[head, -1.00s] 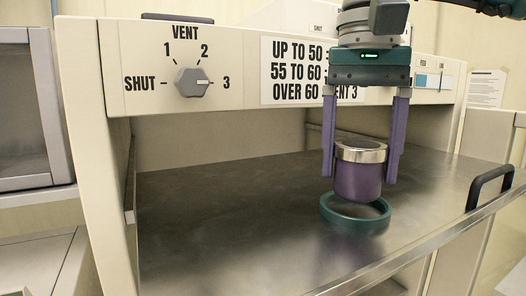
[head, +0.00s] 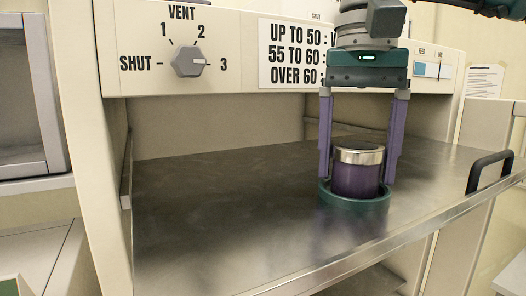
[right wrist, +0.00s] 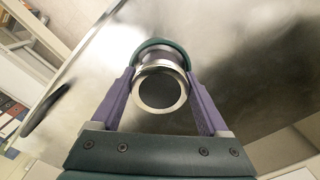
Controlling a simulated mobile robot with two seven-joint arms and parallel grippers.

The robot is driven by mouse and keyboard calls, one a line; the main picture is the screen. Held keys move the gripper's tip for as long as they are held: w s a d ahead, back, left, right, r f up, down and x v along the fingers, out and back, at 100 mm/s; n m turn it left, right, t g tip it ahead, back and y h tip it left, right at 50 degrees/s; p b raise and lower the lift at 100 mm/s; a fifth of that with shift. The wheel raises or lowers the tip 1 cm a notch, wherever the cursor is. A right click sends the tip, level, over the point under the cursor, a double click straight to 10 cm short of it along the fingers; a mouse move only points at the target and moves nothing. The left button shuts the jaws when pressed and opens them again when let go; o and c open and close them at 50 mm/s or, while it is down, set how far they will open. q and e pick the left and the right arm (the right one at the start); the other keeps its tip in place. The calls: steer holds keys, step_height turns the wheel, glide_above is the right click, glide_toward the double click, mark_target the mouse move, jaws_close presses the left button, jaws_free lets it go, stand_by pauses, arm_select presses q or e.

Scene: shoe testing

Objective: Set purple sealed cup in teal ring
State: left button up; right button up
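The purple cup (head: 356,180) has a silver-rimmed, dark-topped lid and stands upright in the head view. The teal ring (head: 357,204) lies on the metal surface and encircles the cup's lower part, hiding its base. My right gripper (head: 357,181) points down with its purple fingers on either side of the cup, shut on it. In the right wrist view the cup (right wrist: 160,88) is between the fingers, and the ring (right wrist: 163,43) shows as an arc behind it. My left gripper is not in view.
The metal work surface (head: 220,210) is clear left of the ring. A vent knob (head: 188,62) is on the panel above, its mark towards 3. A black handle (head: 489,172) stands at the surface's right edge.

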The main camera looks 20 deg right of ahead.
mark_target(359, 146)
steer(key=o, duration=0.3)
step_height(359, 146, up, 10)
steer(key=p, duration=0.8)
steer(key=shift+r, duration=0.1)
